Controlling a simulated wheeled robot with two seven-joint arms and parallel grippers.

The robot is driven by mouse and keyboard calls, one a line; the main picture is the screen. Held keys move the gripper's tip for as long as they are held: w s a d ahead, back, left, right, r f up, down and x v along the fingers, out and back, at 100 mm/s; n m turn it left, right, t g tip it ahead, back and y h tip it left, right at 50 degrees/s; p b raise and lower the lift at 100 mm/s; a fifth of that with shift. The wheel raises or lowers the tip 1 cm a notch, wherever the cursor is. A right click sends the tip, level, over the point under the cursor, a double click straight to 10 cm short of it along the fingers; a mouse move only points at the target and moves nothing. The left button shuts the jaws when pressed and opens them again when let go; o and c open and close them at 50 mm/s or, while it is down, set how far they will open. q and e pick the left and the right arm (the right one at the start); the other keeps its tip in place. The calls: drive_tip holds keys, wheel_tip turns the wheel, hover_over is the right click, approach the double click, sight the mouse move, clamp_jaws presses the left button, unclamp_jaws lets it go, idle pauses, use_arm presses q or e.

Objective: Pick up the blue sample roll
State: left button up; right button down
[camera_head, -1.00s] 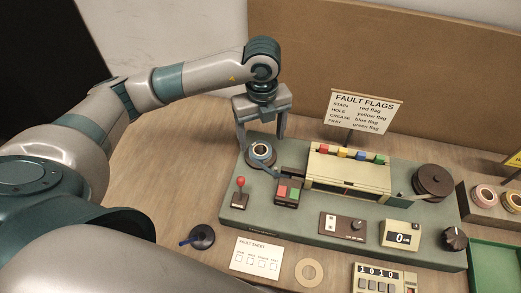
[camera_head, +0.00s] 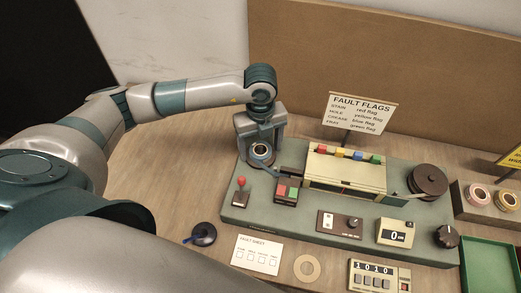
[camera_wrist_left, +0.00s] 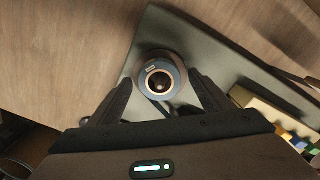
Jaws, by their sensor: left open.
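The blue sample roll (camera_head: 261,150) sits on the left end of the grey-green machine base (camera_head: 300,222), with a strip of tape running from it to the right. It also shows in the left wrist view (camera_wrist_left: 151,91), dark blue with a pale ring and dark centre. My left gripper (camera_head: 260,146) is open and points down over the roll. In the left wrist view its two fingers (camera_wrist_left: 160,80) stand on either side of the roll, with gaps showing. Whether the fingertips are level with the roll is hard to tell. My right gripper is not in view.
A red-knobbed lever (camera_head: 241,184) and a red-green button box (camera_head: 286,191) stand close to the roll. A beige box with coloured flags (camera_head: 345,170) and a dark reel (camera_head: 428,181) are further right. The fault flags sign (camera_head: 357,112) stands behind.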

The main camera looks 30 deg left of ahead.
use_arm(q)
drive_tip(key=shift+c, duration=0.2)
drive_tip(key=c, duration=1.1)
drive_tip(key=shift+r, duration=0.2)
drive_tip(key=shift+r+b, duration=0.55)
drive_tip(key=shift+r, duration=0.05)
wheel_tip(320, 180, up, 2)
drive_tip(key=shift+r+b, duration=0.15)
drive_tip(key=shift+b, duration=0.5)
drive_tip(key=s+d+r, duration=0.1)
drive_tip(key=d+r, duration=0.1)
drive_tip(key=d, duration=0.1)
drive_tip(key=s+d+r+b, duration=0.1)
drive_tip(key=s+d+r, duration=0.1)
drive_tip(key=d, duration=0.2)
drive_tip(key=s+d+r+b, duration=0.1)
drive_tip(key=s+d+r, duration=0.1)
drive_tip(key=d+r, duration=0.1)
drive_tip(key=shift+s+d+r, duration=0.1)
drive_tip(key=shift+d, duration=0.2)
